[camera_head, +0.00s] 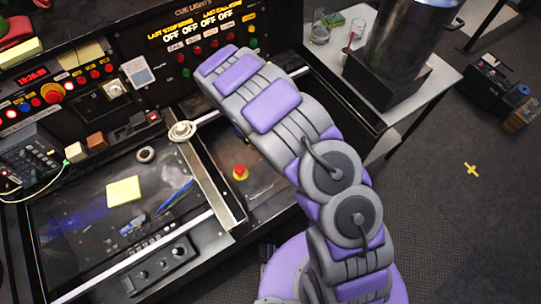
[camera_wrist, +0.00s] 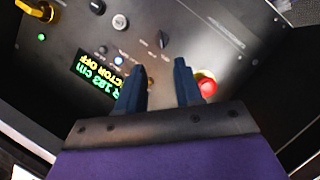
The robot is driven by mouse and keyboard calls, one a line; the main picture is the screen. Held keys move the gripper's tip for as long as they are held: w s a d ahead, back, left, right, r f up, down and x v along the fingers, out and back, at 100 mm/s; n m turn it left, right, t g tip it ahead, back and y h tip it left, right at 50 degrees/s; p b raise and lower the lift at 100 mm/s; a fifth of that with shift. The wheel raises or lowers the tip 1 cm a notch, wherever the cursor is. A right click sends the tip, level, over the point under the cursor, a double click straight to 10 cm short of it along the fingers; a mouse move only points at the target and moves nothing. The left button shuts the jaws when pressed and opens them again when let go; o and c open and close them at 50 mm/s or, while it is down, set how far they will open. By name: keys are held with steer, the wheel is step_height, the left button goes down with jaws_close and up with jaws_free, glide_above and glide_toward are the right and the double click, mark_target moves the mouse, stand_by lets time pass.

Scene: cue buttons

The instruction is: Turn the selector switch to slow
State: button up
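In the wrist view a small black pointer-shaped knob (camera_wrist: 163,40), which looks like the selector switch, sits on a dark panel (camera_wrist: 235,50) just beyond my fingertips. Its labels and setting are too small to read. My gripper (camera_wrist: 156,63) points at the panel with its two dark fingers apart and nothing held between them. The knob is above the gap between the fingertips in the picture, apart from them. In the head view my arm hides the gripper, and I cannot make out the switch there.
A red button (camera_wrist: 206,85) is close to the right finger. A green-lettered display (camera_wrist: 97,75) and a lit blue button (camera_wrist: 118,61) are at left. In the head view, a console with cue buttons (camera_head: 212,42) stands behind my arm, and a metal urn (camera_head: 408,45) stands at right.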

steer(key=x, duration=0.4)
steer(key=b+x, duration=0.1)
steer(key=x, duration=0.3)
steer(key=b+x, duration=0.1)
steer(key=x, duration=0.3)
steer(key=shift+a+f, duration=0.15)
steer(key=shift+a, duration=0.15)
steer(key=shift+d+f, duration=0.4)
steer(key=shift+d, duration=0.05)
steer(key=shift+a, duration=0.2)
steer(key=shift+c, duration=0.4)
steer(key=shift+c, duration=0.7)
jaws_close()
